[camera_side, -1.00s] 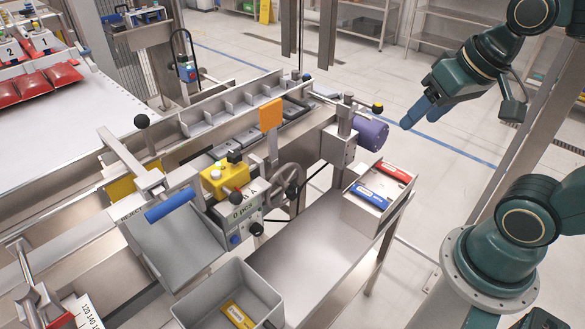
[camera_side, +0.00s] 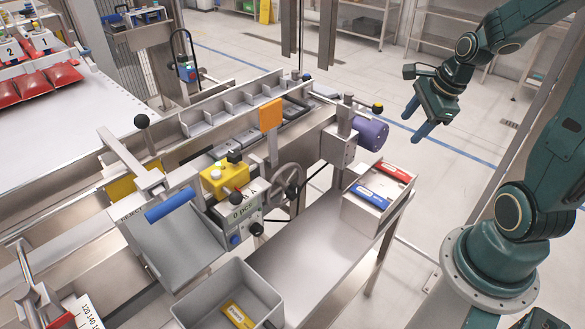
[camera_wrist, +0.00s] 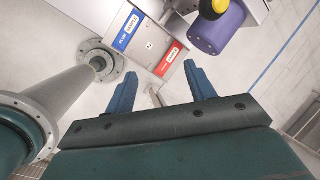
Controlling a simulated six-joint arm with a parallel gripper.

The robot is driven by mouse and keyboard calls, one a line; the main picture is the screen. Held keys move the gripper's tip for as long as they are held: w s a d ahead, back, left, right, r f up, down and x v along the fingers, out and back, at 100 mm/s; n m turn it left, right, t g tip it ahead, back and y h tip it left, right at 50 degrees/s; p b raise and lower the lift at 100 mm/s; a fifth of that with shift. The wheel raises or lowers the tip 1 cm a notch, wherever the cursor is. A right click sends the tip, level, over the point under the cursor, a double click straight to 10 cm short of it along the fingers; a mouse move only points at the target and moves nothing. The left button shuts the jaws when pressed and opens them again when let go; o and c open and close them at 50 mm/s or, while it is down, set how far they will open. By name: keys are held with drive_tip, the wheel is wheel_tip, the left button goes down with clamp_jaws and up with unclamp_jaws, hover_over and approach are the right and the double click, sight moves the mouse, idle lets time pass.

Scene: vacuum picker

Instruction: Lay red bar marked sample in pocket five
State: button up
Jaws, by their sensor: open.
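The red bar (camera_side: 393,172) with a white label lies in a small light box (camera_side: 357,214) at the end of the metal bench. It also shows in the wrist view (camera_wrist: 170,60). A blue bar (camera_side: 374,193) lies beside it. My gripper (camera_side: 416,121) is open and empty, in the air above and to the right of the box. In the wrist view its two blue fingers (camera_wrist: 161,82) stand apart, with the red bar ahead, beyond their tips. A row of divided pockets (camera_side: 232,104) runs along the conveyor; I cannot read pocket numbers.
A grey bin (camera_side: 265,287) holding a yellow bar (camera_side: 238,314) sits at the front. An orange panel (camera_side: 270,115) and a handwheel (camera_side: 287,180) rise before the pockets. The bench (camera_side: 315,255) is clear.

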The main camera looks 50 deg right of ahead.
drive_tip(key=s+d+f+m, duration=0.2)
drive_tip(key=d+f+m, duration=0.4)
drive_tip(key=m, duration=0.4)
drive_tip(key=shift+d+f, duration=0.2)
drive_tip(key=shift+d, duration=0.25)
drive_tip(key=shift+s, duration=0.1)
approach(395, 170)
drive_tip(key=shift+x, duration=1.4)
drive_tip(key=shift+f, duration=0.1)
drive_tip(key=shift+x, duration=2.5)
drive_tip(key=shift+c, duration=0.4)
drive_tip(key=c, duration=1.1)
